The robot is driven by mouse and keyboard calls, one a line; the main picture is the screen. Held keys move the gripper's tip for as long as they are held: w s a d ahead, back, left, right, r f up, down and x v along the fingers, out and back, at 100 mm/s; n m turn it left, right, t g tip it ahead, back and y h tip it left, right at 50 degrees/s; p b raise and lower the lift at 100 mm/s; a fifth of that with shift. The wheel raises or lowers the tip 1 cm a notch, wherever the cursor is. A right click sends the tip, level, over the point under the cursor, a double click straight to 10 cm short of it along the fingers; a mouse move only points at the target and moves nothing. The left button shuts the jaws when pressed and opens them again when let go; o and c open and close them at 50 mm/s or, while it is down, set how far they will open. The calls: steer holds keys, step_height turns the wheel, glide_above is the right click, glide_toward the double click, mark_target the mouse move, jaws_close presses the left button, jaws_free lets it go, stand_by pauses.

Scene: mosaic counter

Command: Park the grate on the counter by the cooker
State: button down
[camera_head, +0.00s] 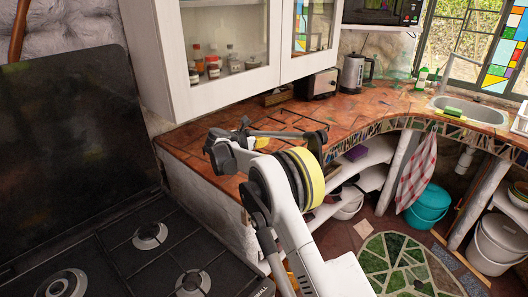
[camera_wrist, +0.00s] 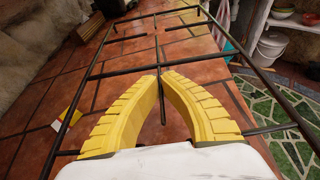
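The grate is a dark, thin-barred frame over the red-brown tiled counter, and it fills much of the wrist view (camera_wrist: 118,72). In the head view only part of it shows (camera_head: 290,134), beyond my gripper (camera_head: 238,150). In the wrist view the yellow fingers of my gripper (camera_wrist: 160,78) close together on a middle bar of the grate. The grate's right bar crosses the view of the floor past the counter edge. I cannot tell whether the grate touches the counter (camera_head: 185,140). The black cooker (camera_head: 115,262) is at the lower left, with bare burners showing.
A toaster (camera_head: 316,84) and kettle (camera_head: 354,74) stand farther back on the counter. A white wall cabinet (camera_head: 172,60) hangs above it. A small yellow object (camera_wrist: 66,122) lies on the counter, left in the wrist view. Counter toward the sink (camera_head: 470,108) is mostly clear.

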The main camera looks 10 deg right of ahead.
step_height(320, 180, down, 4)
steer(key=shift+f+b, duration=0.1)
steer(key=shift+b, duration=0.95)
steer(key=shift+r, duration=0.2)
steer(key=c, duration=2)
jaws_free()
steer(key=shift+f, duration=0.2)
steer(key=o, duration=0.4)
